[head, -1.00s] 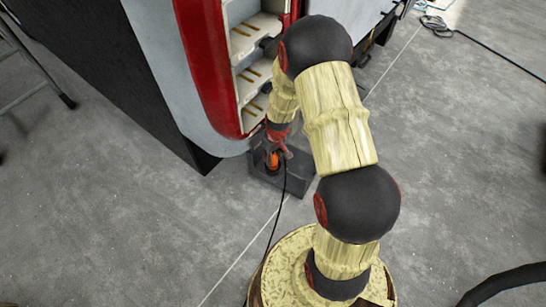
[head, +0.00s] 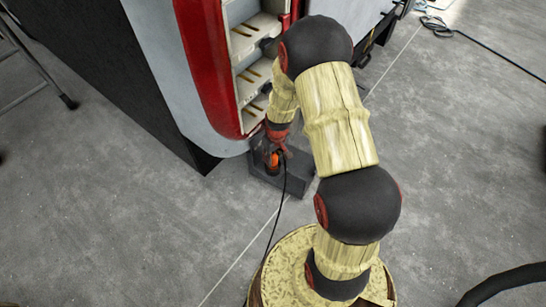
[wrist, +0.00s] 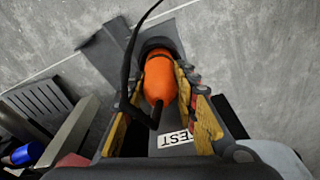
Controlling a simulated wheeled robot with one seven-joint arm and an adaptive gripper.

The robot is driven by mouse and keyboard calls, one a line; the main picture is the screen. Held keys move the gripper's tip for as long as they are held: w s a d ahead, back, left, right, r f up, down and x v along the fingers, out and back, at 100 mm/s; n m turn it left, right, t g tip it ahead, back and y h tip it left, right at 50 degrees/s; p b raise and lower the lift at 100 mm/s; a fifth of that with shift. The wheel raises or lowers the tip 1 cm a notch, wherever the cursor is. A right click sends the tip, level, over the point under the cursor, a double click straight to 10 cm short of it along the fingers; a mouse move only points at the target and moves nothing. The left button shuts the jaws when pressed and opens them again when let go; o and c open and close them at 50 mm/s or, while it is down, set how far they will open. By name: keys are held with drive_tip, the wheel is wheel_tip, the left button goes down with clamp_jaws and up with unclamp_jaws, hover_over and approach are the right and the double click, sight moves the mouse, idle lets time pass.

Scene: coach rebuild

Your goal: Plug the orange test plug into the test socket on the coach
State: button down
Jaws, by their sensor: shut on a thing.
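The orange test plug (wrist: 159,78) lies between the yellow-faced fingers of my gripper (wrist: 160,92) in the wrist view. My gripper is shut on it. Its far end meets a dark round collar (wrist: 163,45); I cannot tell how deep it sits there. A black cable runs from the plug's near end and loops up past the left finger. A white label reading TEST (wrist: 175,140) shows upside down on a dark surface below the plug. In the head view the plug (head: 274,160) shows as a small orange spot at my gripper (head: 277,150), low beside the coach (head: 205,75).
A dark grey block (head: 299,176) stands on the floor under my gripper, close to the coach's lower corner. The coach's open side shows pale steps (head: 250,85). The cable trails over the floor toward my base.

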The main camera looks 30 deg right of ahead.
drive_tip(key=shift+f+b, duration=0.45)
drive_tip(key=shift+f, duration=0.15)
idle(0.5)
drive_tip(key=c, duration=1.7)
unclamp_jaws()
drive_tip(key=shift+o, duration=0.2)
drive_tip(key=shift+s+r+p, duration=0.2)
drive_tip(key=shift+r+p, duration=1.1)
drive_tip(key=shift+r, duration=0.55)
drive_tip(key=shift+s+r+p, duration=0.25)
drive_tip(key=shift+r+p, duration=1)
drive_tip(key=shift+r, duration=0.55)
drive_tip(key=shift+s+r+p, duration=0.2)
drive_tip(key=shift+r+p, duration=1.1)
drive_tip(key=shift+r, duration=0.55)
